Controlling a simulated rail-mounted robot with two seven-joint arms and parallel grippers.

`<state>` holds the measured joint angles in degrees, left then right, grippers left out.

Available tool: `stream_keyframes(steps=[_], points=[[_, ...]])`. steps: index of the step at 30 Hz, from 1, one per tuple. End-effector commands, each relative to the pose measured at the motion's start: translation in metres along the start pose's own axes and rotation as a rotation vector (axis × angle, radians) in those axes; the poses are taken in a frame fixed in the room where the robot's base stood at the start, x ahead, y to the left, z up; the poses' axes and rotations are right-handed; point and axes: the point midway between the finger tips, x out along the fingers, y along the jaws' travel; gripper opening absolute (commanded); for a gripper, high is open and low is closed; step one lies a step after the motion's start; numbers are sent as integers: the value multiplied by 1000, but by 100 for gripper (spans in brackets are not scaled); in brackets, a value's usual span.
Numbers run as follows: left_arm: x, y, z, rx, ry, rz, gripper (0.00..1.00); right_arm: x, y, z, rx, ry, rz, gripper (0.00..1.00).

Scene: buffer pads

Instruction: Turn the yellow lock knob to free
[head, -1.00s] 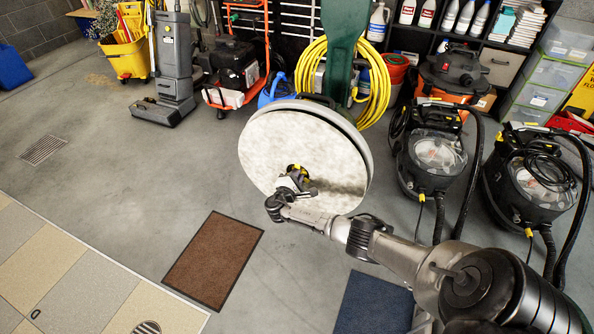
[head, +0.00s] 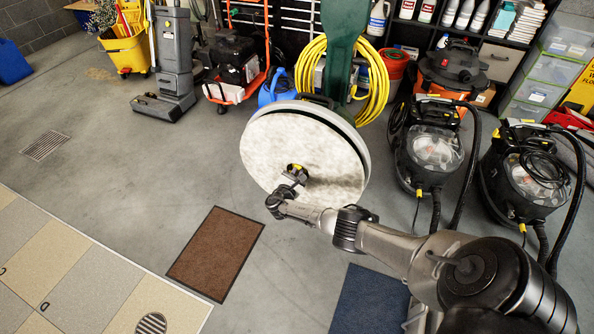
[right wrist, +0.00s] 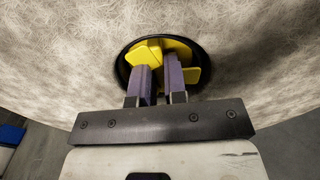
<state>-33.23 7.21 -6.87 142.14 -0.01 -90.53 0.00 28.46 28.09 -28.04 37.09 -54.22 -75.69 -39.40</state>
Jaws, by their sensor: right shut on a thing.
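The yellow lock knob (right wrist: 185,48) sits in a black round recess at the middle of a pale fuzzy buffer pad (right wrist: 60,60). In the head view the pad (head: 270,145) is a tilted round disc facing me, with the small knob (head: 298,167) at its centre. My right gripper (right wrist: 158,72) is shut on the knob, with a purple-grey finger on each side of its grip bar. In the head view my right gripper (head: 293,177) partly covers the knob. My left gripper is not in view.
A brown mat (head: 215,253) and a blue mat (head: 372,302) lie on the floor below the pad. Two wet vacuums (head: 432,155) stand to the right. A yellow hose (head: 375,85) hangs behind.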

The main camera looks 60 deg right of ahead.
Motion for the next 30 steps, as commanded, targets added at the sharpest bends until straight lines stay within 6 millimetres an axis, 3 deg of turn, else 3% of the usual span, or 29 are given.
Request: stream_keyframes(steps=[8,18,26,27,30], points=[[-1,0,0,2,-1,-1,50,0,0,0,-24,1,0,0],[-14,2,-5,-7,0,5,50,0,0,0,-376,2,0,0],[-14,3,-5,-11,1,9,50,0,-1,-1,-402,2,1,0],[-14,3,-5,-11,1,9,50,0,-1,-1,-402,2,1,17],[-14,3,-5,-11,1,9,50,0,-1,-1,-400,1,1,26]])
